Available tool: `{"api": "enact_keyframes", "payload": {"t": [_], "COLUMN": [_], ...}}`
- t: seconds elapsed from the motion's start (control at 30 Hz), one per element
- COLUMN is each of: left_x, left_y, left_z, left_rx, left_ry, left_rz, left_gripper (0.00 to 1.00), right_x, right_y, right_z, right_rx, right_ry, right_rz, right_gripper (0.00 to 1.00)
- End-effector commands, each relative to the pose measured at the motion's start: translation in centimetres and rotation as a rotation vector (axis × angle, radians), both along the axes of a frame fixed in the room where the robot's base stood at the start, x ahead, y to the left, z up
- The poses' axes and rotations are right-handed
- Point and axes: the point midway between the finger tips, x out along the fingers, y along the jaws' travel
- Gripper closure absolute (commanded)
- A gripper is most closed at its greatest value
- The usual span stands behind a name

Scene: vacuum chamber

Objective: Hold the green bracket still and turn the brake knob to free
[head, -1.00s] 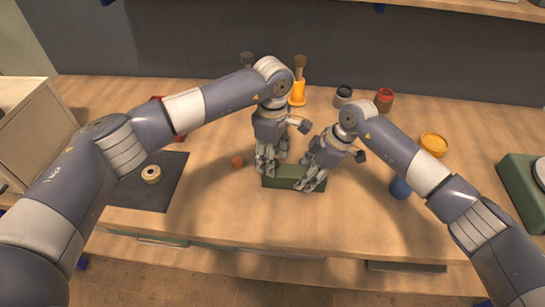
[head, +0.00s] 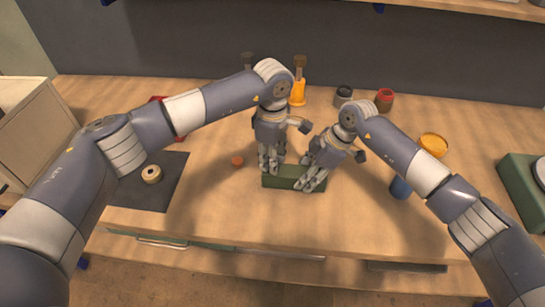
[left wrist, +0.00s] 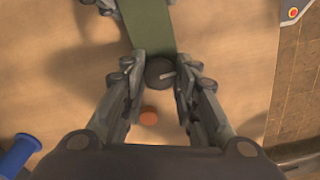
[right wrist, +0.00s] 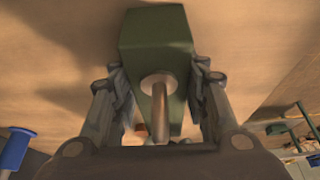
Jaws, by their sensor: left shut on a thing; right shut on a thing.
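The green bracket (head: 284,183) lies on the bench in front of me, between my two grippers. My right gripper (head: 316,178) is shut on its right part. In the right wrist view the fingers (right wrist: 158,68) press both sides of the green block (right wrist: 155,32), and a metal pin (right wrist: 160,108) stands out between them. My left gripper (head: 270,162) is at the bracket's left end. In the left wrist view its fingers (left wrist: 159,70) close around the round dark knob (left wrist: 158,76), whose pale pointer mark aims right. The knob is hidden in the head view.
A small orange disc (head: 237,161) lies left of the left gripper. A dark mat (head: 172,190) with a cream ring (head: 151,174) is further left. A blue cup (head: 400,187) is beside my right arm. Jars (head: 384,99) stand at the back. The bench front is clear.

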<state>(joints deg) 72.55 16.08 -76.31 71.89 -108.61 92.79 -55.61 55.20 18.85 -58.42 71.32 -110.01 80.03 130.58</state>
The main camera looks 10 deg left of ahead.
Motion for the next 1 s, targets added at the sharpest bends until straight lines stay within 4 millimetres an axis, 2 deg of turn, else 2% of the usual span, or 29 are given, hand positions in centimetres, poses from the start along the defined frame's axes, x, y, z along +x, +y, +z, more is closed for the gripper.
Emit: {"api": "enact_keyframes", "payload": {"t": [0.27, 1.0], "left_x": [0.06, 0.04], "left_y": [0.03, 0.04], "left_z": [0.01, 0.01], "left_rx": [-0.001, 0.000], "left_ry": [-0.002, -0.001], "left_rz": [0.194, 0.896], "left_gripper": [0.96, 0.96], "right_x": [-0.15, -0.16], "right_y": [-0.07, -0.06], "right_z": [-0.21, -0.22], "right_rx": [-0.003, -0.003], "right_ry": [0.005, 0.005], "right_rz": [0.001, 0.002], "right_gripper": [0.81, 0.81]}}
